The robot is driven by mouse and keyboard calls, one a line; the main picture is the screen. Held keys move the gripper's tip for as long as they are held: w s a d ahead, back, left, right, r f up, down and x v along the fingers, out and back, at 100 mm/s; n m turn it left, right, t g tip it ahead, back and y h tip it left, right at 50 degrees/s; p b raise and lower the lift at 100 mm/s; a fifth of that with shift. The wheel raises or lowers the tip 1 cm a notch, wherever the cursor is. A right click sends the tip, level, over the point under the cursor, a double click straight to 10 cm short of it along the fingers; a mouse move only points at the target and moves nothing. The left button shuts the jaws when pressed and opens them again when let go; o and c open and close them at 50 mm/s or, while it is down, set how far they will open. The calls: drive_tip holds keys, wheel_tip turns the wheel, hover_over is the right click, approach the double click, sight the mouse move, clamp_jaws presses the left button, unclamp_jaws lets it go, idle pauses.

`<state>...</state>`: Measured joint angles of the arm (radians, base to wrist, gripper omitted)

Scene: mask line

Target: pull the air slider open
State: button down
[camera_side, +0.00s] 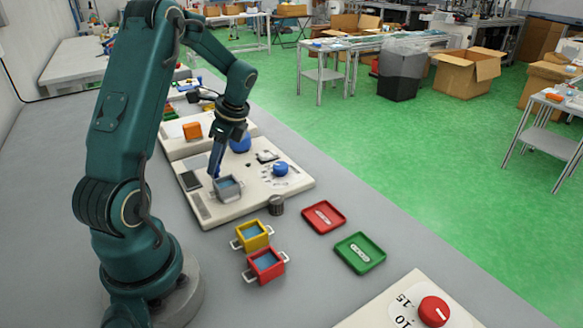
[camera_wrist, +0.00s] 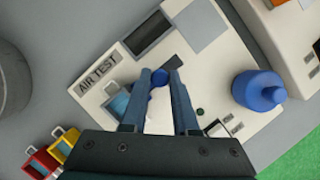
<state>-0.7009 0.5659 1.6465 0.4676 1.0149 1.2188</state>
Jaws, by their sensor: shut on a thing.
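The air slider's blue round knob (camera_wrist: 160,77) shows between my fingertips in the wrist view, with a pale part below it. My gripper (camera_wrist: 157,73) is shut on this knob, one finger on each side. In the side view my gripper (camera_side: 216,172) points down at the white AIR TEST panel (camera_side: 250,203), behind a grey box with a blue inside (camera_side: 228,189). The knob cannot be made out there. The slider's track is mostly hidden by my fingers.
The panel also carries a blue dial (camera_side: 280,169), and a blue dome (camera_wrist: 258,92) stands at its far side. Yellow (camera_side: 252,236) and red (camera_side: 265,265) boxes, a dark knurled cylinder (camera_side: 276,205), and red (camera_side: 323,217) and green (camera_side: 360,252) trays lie nearer the camera.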

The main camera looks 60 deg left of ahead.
drive_tip(key=shift+w, duration=0.1)
idle(0.5)
drive_tip(key=shift+a, duration=1.75)
drive_tip(key=c, duration=0.7)
unclamp_jaws()
drive_tip(key=shift+d, duration=0.1)
drive_tip(key=shift+r, duration=0.15)
drive_tip(key=shift+v, duration=2.45)
